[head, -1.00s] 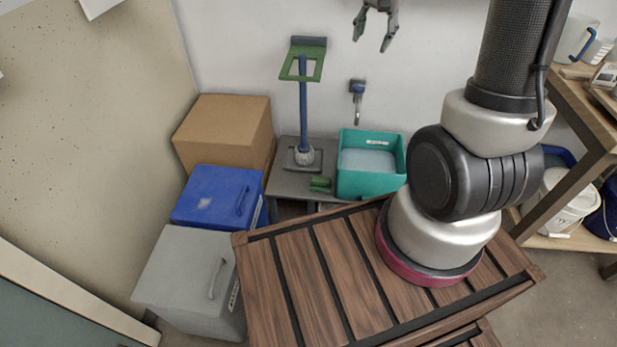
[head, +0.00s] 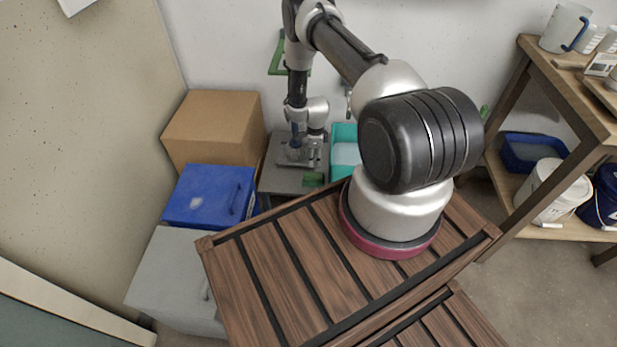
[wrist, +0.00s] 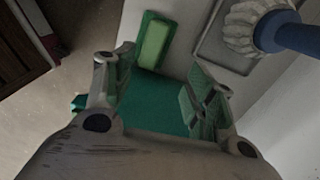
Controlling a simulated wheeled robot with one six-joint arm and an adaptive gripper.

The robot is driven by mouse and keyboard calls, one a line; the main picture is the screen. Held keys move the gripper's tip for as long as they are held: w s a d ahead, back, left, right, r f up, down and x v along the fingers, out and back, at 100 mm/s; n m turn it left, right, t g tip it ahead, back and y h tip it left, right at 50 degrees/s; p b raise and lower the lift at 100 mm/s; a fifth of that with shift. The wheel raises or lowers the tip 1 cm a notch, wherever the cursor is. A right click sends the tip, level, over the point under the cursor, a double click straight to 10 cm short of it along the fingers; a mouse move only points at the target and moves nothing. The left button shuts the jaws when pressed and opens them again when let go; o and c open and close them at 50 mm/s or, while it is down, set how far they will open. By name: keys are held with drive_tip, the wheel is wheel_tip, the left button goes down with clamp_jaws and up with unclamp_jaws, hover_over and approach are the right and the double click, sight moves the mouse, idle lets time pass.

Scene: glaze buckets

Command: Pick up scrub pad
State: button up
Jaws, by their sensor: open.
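In the wrist view the scrub pad (wrist: 154,43) lies at the upper middle, light green on top with a darker green rim. My gripper (wrist: 160,66) is open and empty, its fingers parted below the pad in that view, with the pad just beyond the fingertips. In the head view my arm reaches down over the table, and the gripper is small there. I see no contact with the pad.
A brush (wrist: 263,24) with pale bristles and blue handle stands in a grey tray close by. A teal bin (head: 345,151) stands right of the pad, partly hidden by my arm. A cardboard box (head: 212,130) and blue box (head: 208,196) are on the left.

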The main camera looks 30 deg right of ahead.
sight(313, 174)
drive_tip(key=shift+m, duration=0.4)
drive_tip(key=f, duration=0.7)
drive_tip(key=s+f, duration=0.1)
drive_tip(key=f, duration=0.3)
drive_tip(key=shift+a+f, duration=0.2)
drive_tip(key=shift+a, duration=0.2)
drive_tip(key=c, duration=1.2)
drive_tip(key=shift+w+a+r, duration=0.15)
drive_tip(key=shift+a+r, duration=0.05)
drive_tip(key=shift+r, duration=0.25)
wheel_tip(313, 174, up, 10)
drive_tip(key=w+a, duration=0.3)
drive_tip(key=a, duration=0.2)
drive_tip(key=w+a, duration=0.4)
drive_tip(key=a, duration=0.2)
drive_tip(key=w+a, duration=0.4)
drive_tip(key=a, duration=0.1)
drive_tip(key=shift+a+r, duration=0.15)
drive_tip(key=shift+r, duration=0.15)
